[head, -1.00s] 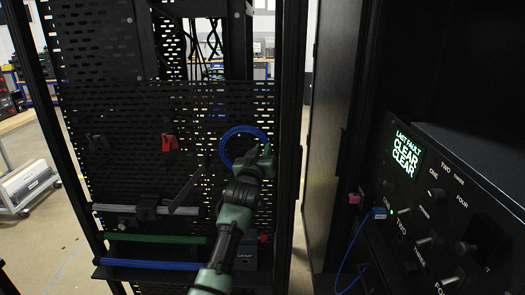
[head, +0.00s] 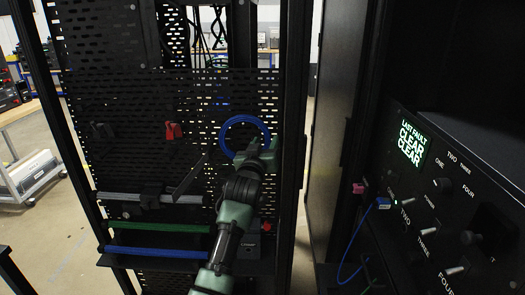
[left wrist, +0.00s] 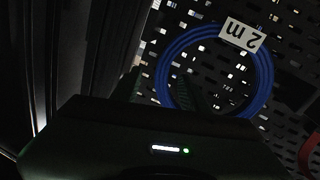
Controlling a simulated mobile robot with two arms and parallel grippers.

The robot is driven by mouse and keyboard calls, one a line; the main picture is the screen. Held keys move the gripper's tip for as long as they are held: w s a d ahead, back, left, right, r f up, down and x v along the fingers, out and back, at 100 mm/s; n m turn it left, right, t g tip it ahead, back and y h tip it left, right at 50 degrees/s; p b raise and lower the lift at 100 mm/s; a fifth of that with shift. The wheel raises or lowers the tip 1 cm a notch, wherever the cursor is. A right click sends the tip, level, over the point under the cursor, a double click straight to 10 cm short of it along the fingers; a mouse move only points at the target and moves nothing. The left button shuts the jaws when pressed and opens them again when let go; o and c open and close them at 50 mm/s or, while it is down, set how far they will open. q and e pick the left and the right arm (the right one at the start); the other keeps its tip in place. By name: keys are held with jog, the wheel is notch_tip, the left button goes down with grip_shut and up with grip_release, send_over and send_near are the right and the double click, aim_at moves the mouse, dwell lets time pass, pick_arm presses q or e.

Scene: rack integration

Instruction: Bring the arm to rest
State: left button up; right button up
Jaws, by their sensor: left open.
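My left arm reaches up in the head view, with its green-grey left gripper (head: 258,150) in front of the perforated rack panel. The gripper is open, and its fingers are dark and hard to make out. A coiled blue cable (head: 232,121) hangs on the panel just above and left of the gripper. In the left wrist view the blue coil (left wrist: 163,75) carries a white "2 m" label (left wrist: 242,35), and one dark finger overlaps the coil's opening. I cannot tell whether the finger touches the cable. My right gripper is not in view.
A control panel with a lit "LAST FAULT CLEAR CLEAR" screen (head: 412,145) and several knobs stands at right, with a blue cable (head: 356,243) plugged in. Grey, green (head: 160,227) and blue (head: 155,252) bars cross the lower rack. A red clip (head: 173,131) hangs on the panel.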

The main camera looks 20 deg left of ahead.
pick_arm(q)
jog(key=s+f+m+g+b, duration=0.15)
jog(key=s+f+g, duration=0.55)
jog(key=s+f, duration=1.7)
jog(key=s+d+f+m+g+h, duration=0.15)
jog(key=s+f+g, duration=0.25)
jog(key=s, duration=1)
jog(key=s+f+m+g, duration=0.2)
jog(key=s+f+g, duration=0.25)
jog(key=s, duration=0.95)
notch_tip(320, 180, down, 26)
jog(key=s+a+f+g, duration=0.2)
jog(key=s+f, duration=1.5)
jog(key=s, duration=0.1)
jog(key=shift+a+m, duration=0.3)
jog(key=shift+a, duration=0.05)
jog(key=shift+s, duration=0.1)
